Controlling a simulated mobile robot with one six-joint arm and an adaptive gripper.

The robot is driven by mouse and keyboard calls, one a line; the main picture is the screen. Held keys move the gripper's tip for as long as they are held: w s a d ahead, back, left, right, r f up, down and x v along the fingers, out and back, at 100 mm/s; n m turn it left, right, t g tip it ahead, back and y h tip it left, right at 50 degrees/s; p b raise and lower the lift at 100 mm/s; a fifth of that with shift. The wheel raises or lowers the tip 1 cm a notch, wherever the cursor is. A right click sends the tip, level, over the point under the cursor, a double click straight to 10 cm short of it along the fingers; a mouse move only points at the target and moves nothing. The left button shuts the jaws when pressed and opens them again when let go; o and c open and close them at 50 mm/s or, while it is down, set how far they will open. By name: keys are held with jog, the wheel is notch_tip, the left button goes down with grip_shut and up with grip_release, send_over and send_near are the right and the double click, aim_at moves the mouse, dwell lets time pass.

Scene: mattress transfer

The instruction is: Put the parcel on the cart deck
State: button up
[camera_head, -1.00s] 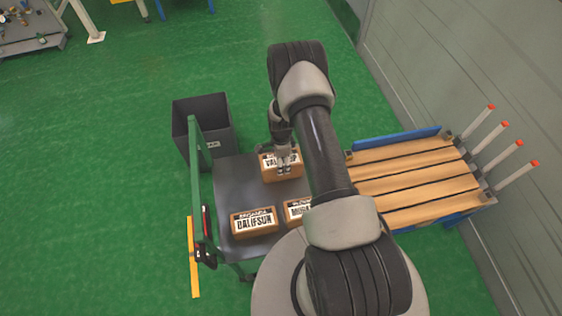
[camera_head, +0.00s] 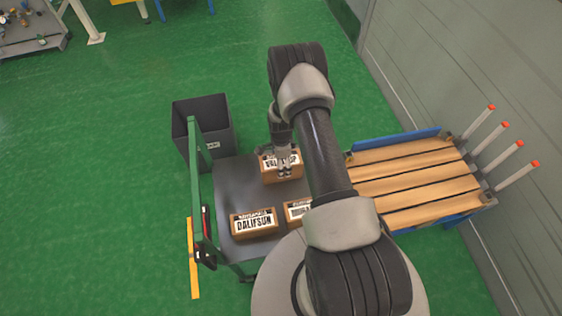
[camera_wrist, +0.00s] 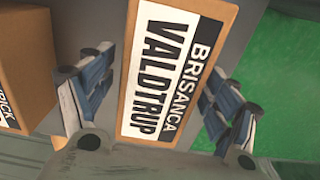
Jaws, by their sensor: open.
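A brown parcel with a white and black label reading BRISANCA VALDTRUP (camera_wrist: 165,75) lies on the far part of the dark grey cart deck (camera_head: 232,180). The parcel also shows in the head view (camera_head: 270,174), partly covered by my gripper (camera_head: 284,170). In the wrist view my gripper (camera_wrist: 152,98) is open, with one finger on each side of the parcel. Gaps show between the fingers and the parcel's sides. The parcel's underside is hidden.
A parcel labelled DALIFSUN (camera_head: 254,224) and another parcel (camera_head: 297,211), partly hidden by my arm, sit nearer on the deck. A green handle (camera_head: 194,165) rises at the deck's left. A dark bin (camera_head: 218,112) stands behind. A slatted wooden platform (camera_head: 410,180) is at right.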

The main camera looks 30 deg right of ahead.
jog(key=shift+r, duration=0.1)
jog(key=s+a+r+n+t+p, duration=0.1)
jog(key=a+r+n, duration=0.15)
jog(key=r, duration=1.05)
jog(key=s+a+r+n+p, duration=0.1)
jog(key=a+r+n, duration=0.15)
jog(key=r, duration=1.05)
jog(key=s+a+r+n+t+p, duration=0.15)
jog(key=r+n, duration=0.25)
jog(key=r, duration=1)
jog(key=s+a+r+n, duration=0.5)
jog(key=s+r+n, duration=0.1)
jog(key=s+r, duration=0.5)
jog(key=s+a+r+n+t, duration=0.2)
jog(key=s+n, duration=0.4)
jog(key=s, duration=0.5)
jog(key=shift+s+a+r, duration=0.15)
jog(key=shift+a, duration=0.2)
jog(key=shift+b, duration=0.35)
